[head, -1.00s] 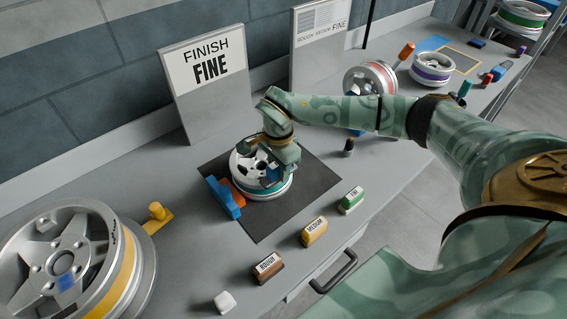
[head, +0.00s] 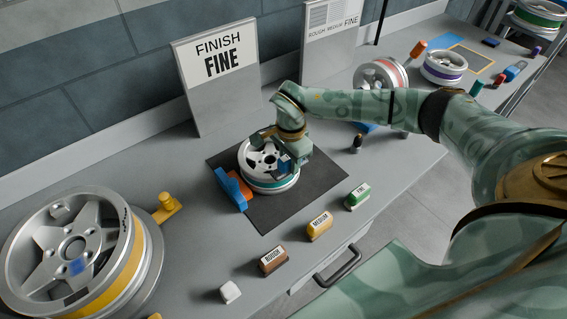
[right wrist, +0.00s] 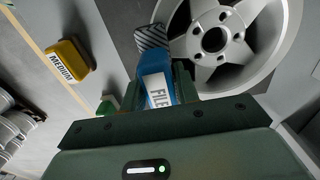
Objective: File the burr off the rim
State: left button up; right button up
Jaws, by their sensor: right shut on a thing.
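The silver wheel with a teal band (head: 268,183) lies flat on a dark mat (head: 310,185). A blue and orange clamp-like block (head: 229,190) stands against its left side. My right gripper (head: 288,163) is over the right part of the wheel. In the right wrist view, it is shut on a blue file (right wrist: 157,82) with a grey hatched tip. The tip lies beside the edge of the wheel rim (right wrist: 290,50); I cannot tell whether they touch. I cannot make out a burr. My left gripper is not in view.
Labelled blocks stand in front of the mat: brown ROUGH (head: 272,261), yellow MEDIUM (head: 320,227), green FINE (head: 358,196). A sign (head: 222,65) reads FINISH FINE. A large yellow-banded wheel (head: 75,250) fills the left front. More wheels stand at the right back.

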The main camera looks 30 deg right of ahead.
aim_at(279, 161)
jog(key=shift+d, duration=0.55)
jog(key=shift+a+p, duration=0.3)
jog(key=shift+a, duration=0.2)
jog(key=shift+a+r+p, duration=0.1)
jog(key=shift+a+p, duration=0.35)
jog(key=shift+a, duration=1.25)
jog(key=shift+w+d, duration=0.1)
jog(key=shift+d, duration=2.1)
jog(key=shift+a+f+p, duration=0.2)
jog(key=shift+a+p, duration=0.15)
jog(key=shift+a, duration=0.75)
jog(key=shift+s, duration=0.2)
jog(key=shift+r, duration=0.1)
notch_tip(279, 161, up, 9)
jog(key=p, duration=0.7)
jog(key=shift+w+p, duration=0.1)
jog(key=shift+p, duration=0.25)
